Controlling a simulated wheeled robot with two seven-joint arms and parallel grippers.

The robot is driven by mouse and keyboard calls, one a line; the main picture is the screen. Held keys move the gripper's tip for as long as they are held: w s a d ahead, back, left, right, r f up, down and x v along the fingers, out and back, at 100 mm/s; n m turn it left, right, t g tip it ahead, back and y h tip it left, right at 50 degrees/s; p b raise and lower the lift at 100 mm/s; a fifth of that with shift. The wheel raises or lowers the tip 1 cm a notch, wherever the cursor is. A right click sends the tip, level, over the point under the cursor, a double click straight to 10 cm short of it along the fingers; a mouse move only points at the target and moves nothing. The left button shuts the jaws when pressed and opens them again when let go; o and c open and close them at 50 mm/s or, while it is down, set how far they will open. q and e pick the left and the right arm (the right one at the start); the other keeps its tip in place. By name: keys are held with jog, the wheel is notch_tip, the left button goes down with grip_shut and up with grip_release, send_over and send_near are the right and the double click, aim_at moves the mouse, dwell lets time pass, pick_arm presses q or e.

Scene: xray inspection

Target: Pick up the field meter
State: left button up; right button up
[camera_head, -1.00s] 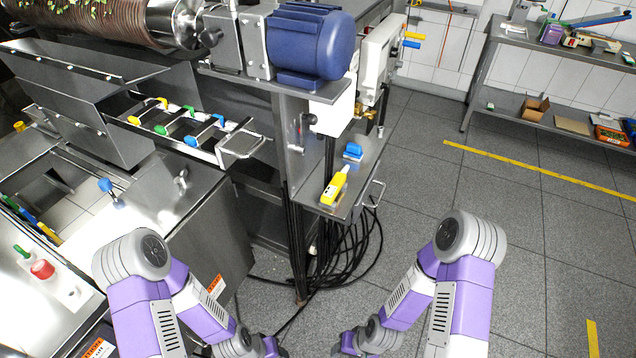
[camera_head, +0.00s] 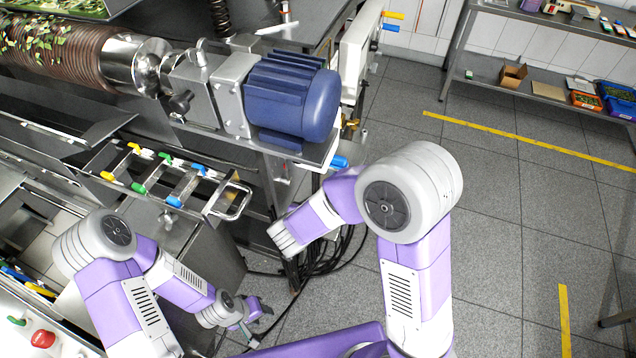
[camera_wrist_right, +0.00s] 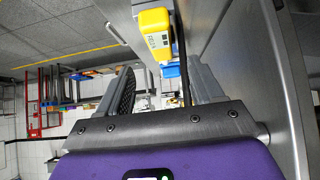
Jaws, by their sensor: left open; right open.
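The field meter (camera_wrist_right: 157,35) is a yellow handheld device with a pale label or display. In the right wrist view it is at the top centre, beyond the fingertips and roughly in line with the gap between them. My right gripper (camera_wrist_right: 163,82) is open, with nothing between its fingers. In the head view my right arm covers the meter and its small side shelf, and the right fingers cannot be made out. My left gripper (camera_head: 258,318) is open and empty, low over the floor in the head view, well away from the meter.
A blue object (camera_head: 340,162) shows just above my right arm, and also in the wrist view (camera_wrist_right: 171,69). The blue motor (camera_head: 292,97) and steel machine frame stand close by on the left. Black cables (camera_head: 325,258) hang below.

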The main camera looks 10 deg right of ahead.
jog(key=shift+w+f, duration=0.15)
jog(key=shift+w, duration=0.6)
jog(key=shift+w+d+f+b, duration=0.1)
jog(key=shift+d+f+b, duration=0.1)
jog(key=shift+d+b, duration=0.1)
jog(key=shift+s+d+f+b, duration=0.2)
jog(key=shift+f+b, duration=0.1)
jog(key=shift+f, duration=0.15)
jog(key=b+x, duration=0.1)
jog(key=x, duration=0.3)
jog(key=shift+a+f+b, duration=0.15)
jog(key=shift+a+b, duration=0.05)
jog(key=shift+b, duration=0.1)
jog(key=shift+w+d+f, duration=0.25)
jog(key=shift+f, duration=0.05)
jog(key=c, duration=1.1)
pick_arm(q)
notch_tip(320, 180, down, 3)
jog(key=shift+w+r, duration=0.1)
jog(key=shift+r, duration=0.05)
pick_arm(e)
jog(key=shift+c, duration=0.2)
jog(key=shift+r, duration=0.1)
